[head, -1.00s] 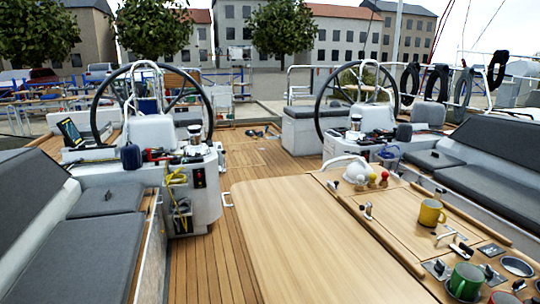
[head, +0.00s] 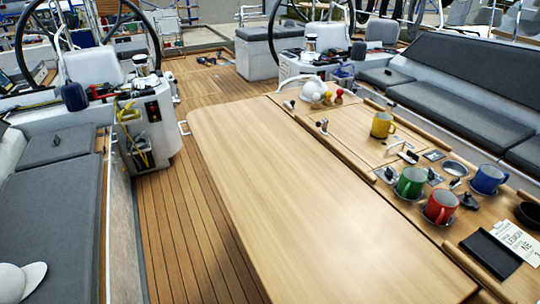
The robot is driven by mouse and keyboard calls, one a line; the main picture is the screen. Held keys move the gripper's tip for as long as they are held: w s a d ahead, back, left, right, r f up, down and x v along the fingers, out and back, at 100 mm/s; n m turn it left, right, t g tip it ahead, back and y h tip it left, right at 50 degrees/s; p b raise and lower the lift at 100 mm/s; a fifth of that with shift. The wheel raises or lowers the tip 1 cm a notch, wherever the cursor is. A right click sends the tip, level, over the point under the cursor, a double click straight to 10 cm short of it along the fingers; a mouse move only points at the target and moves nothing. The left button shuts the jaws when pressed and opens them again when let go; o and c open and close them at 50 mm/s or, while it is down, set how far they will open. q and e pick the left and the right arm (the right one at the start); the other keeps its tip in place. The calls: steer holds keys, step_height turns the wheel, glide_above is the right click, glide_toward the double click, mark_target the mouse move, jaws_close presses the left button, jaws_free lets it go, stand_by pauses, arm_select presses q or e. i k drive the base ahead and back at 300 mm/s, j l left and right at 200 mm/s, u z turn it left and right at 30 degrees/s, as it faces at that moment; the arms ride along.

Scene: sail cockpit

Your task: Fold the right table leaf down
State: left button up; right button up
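The cockpit table shows one wide wooden leaf (head: 290,190), level and raised, on the left of its centre section (head: 355,137). Its top is bare, and its near end runs toward the bottom of the head view. No raised leaf shows on the right side of the centre section. I cannot tell whether the level leaf is the one called right. Small latches, one of them a dark-knobbed fitting (head: 323,126), sit along the seam. The leaf's underside and supports are hidden. Neither of my grippers is in view.
A yellow mug (head: 382,125), green mug (head: 411,182), red mug (head: 440,206) and blue mug (head: 488,179) stand on the centre section, near a black folder (head: 490,254). Bare teak floor (head: 175,230) lies between the leaf and the left bench (head: 55,215).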

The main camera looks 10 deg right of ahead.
mark_target(310, 231)
steer(key=i+j+z, duration=0.75)
steer(key=i+l, duration=0.05)
